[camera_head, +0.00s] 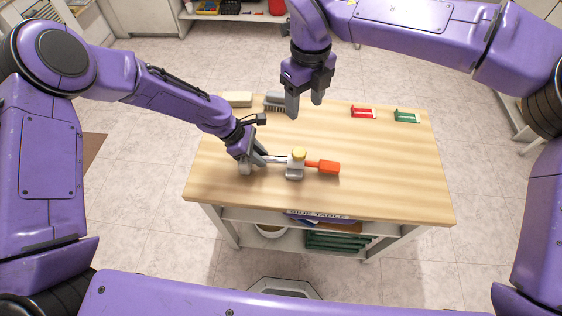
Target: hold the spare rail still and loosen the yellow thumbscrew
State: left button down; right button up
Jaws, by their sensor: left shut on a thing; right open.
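The spare rail (277,160) is a short grey bar lying across the middle of the wooden table, with a red-orange block (329,167) at its right end. A grey clamp-like piece (295,171) sits around its middle, and the yellow thumbscrew (299,153) stands on top of that piece. My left gripper (254,163) is shut on the rail's left end and partly hides it. My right gripper (305,102) is open and empty, above the table's back part, behind the thumbscrew and apart from it.
The wooden table (400,185) is clear at front and right. A brush (273,101) and a beige block (237,99) lie at its back left edge. A red item (363,112) and a green item (407,115) lie at the back right. Shelves below hold a bowl and green things.

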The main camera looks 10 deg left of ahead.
pick_arm(q)
jog(key=c, duration=1)
grip_release()
jog(key=shift+f, duration=0.1)
jog(key=shift+o, duration=0.9)
jog(key=v, duration=1.2)
